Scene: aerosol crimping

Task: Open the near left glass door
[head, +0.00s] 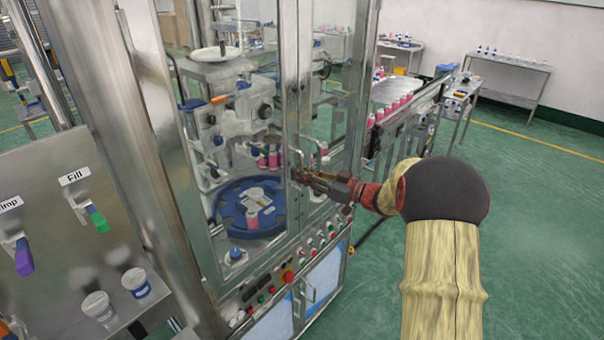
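The near left glass door (232,135) is a tall clear pane in a metal frame on the front of the machine. It looks closed, lying in line with the machine front. Its upright metal handle (291,164) is at the door's right edge. The right door's handle (308,146) is just beside it. My gripper (299,177) reaches in from the right, with its fingertips at or very near the left door's handle. The fingers are small and overlap the handles, so I cannot tell whether they are open or shut, or touching.
Through the glass I see a blue round turntable (236,221) with pink cans. Below the doors is a slanted panel (283,281) with buttons. A steel cabinet (75,215) with labelled levers stands at left. A conveyor (403,117) with pink cans lies behind my arm. Green floor is clear at right.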

